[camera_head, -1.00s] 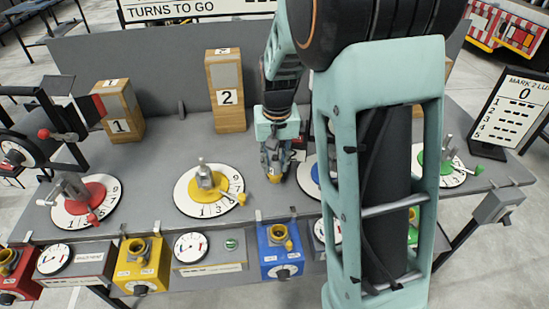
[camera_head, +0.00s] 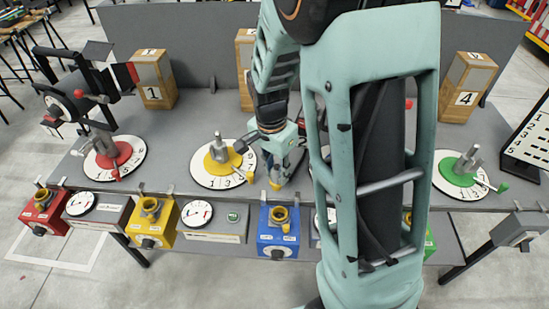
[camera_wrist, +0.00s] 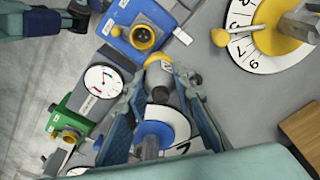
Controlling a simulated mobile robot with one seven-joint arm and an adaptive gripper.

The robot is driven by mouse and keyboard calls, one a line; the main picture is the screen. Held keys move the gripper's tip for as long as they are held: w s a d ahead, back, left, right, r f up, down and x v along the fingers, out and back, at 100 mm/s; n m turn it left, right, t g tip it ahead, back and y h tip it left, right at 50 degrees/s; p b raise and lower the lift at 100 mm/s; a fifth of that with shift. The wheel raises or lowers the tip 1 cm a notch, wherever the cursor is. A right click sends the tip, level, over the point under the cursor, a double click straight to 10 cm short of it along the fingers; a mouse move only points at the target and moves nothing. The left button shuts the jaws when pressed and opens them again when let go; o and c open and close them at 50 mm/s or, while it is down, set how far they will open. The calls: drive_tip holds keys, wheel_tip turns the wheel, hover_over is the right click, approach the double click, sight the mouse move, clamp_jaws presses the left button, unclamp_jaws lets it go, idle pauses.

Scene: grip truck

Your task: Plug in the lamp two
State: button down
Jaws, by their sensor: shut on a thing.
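My gripper (camera_wrist: 162,98) is shut on a grey plug with a yellow end (camera_wrist: 160,84). In the head view my gripper (camera_head: 282,158) is above the table front, and the plug's yellow end (camera_head: 276,182) points down. A blue box (camera_head: 266,241) with a yellow round socket (camera_head: 281,214) hangs at the table's front edge, just below the plug in the picture. In the wrist view the socket (camera_wrist: 143,37) lies open, above and left of the plug, apart from it. The wooden block (camera_head: 243,57), marked 2 in the earlier view, is mostly hidden behind my arm.
A yellow dial (camera_head: 219,160) stands left of my gripper, and a blue dial (camera_wrist: 155,131) lies below it in the wrist view. Red (camera_head: 43,212), yellow (camera_head: 151,229) and green boxes (camera_wrist: 68,124) line the front edge, with gauges between. Block 4 (camera_head: 466,85) stands at right.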

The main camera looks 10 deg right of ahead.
drive_tip(key=s+f+m+b, duration=0.3)
drive_tip(key=f+m, duration=0.2)
drive_tip(key=shift+s+f, duration=0.15)
drive_tip(key=shift+f, duration=0.25)
idle(0.5)
drive_tip(key=shift+f, duration=0.15)
idle(0.5)
drive_tip(key=shift+f+b, duration=0.3)
drive_tip(key=shift+b, duration=0.1)
drive_tip(key=shift+f+b, duration=1.65)
drive_tip(key=shift+f, duration=0.35)
idle(1.2)
drive_tip(key=c, duration=1.5)
unclamp_jaws()
drive_tip(key=shift+r, duration=0.1)
drive_tip(key=shift+c, duration=0.2)
drive_tip(key=shift+o, duration=0.2)
drive_tip(key=shift+o, duration=1.3)
